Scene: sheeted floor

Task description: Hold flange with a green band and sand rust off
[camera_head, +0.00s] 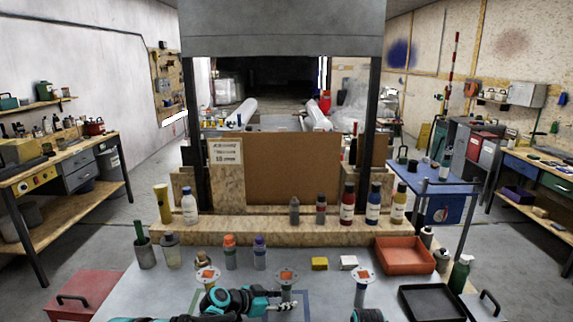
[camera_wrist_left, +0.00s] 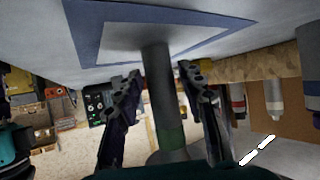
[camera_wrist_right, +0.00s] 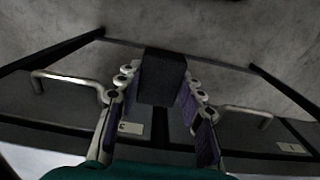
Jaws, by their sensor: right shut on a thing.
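The middle flange (camera_head: 287,274) stands upright inside a blue square outline on the table, with an orange-red patch on its top. In the left wrist view its grey stem (camera_wrist_left: 158,85) carries a green band (camera_wrist_left: 171,133). My left gripper (camera_head: 286,304) is open, its fingers on either side of the stem with small gaps. Two similar flanges stand left (camera_head: 206,275) and right (camera_head: 361,275) of it; their band colours are unclear. My right gripper (camera_wrist_right: 160,92) is shut on a dark block (camera_wrist_right: 163,72) in the right wrist view. The head view does not show this gripper.
A yellow block (camera_head: 320,263) and a white block (camera_head: 348,262) lie behind the flanges. A red tray (camera_head: 405,268) and a black tray (camera_head: 432,315) are at the right. Several bottles stand along the back ledge (camera_head: 270,229). A green spray bottle (camera_head: 460,274) stands far right.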

